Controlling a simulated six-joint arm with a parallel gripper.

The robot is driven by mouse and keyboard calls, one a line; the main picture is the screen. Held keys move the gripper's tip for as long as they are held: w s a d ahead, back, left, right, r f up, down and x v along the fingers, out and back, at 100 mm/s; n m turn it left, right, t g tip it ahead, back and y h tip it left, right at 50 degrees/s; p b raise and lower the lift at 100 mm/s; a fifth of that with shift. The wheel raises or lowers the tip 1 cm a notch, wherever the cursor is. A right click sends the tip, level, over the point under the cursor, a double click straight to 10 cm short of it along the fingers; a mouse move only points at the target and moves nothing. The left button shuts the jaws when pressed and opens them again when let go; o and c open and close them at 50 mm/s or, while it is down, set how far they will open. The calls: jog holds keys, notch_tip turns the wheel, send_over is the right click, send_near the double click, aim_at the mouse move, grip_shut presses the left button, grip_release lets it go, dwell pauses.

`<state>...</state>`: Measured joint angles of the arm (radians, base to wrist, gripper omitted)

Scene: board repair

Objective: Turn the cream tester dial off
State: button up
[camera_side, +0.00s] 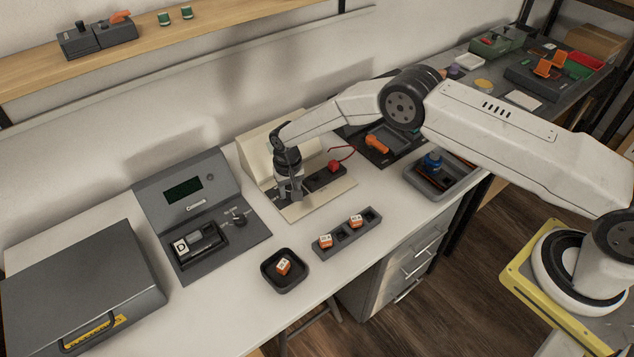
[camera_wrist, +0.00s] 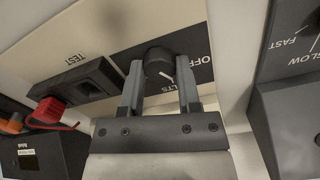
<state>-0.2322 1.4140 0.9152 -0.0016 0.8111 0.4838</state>
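The cream tester (camera_side: 318,200) stands in the middle of the bench, with a raised back and a flat front panel. Its black round dial (camera_wrist: 158,62) shows in the wrist view, with a white pointer line aimed at the lower right. The word OFF is printed to the dial's right, and part of VOLTS shows below it. My gripper (camera_wrist: 160,72) has one finger on each side of the dial, seemingly against it. In the side view my gripper (camera_side: 288,196) points down at the panel's left part and hides the dial.
A red plug (camera_side: 334,166) with a red lead sits at the tester's TEST socket block. A grey tester (camera_side: 200,205) with its own knob (camera_side: 239,217) stands close on the left. In front are a block holder (camera_side: 345,237) and a small black tray (camera_side: 270,287).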

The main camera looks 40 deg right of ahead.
grip_shut()
jog(key=shift+n, duration=2.9)
jog(key=o, duration=0.7)
grip_release()
jog(key=shift+o, duration=0.2)
jog(key=shift+r, duration=0.15)
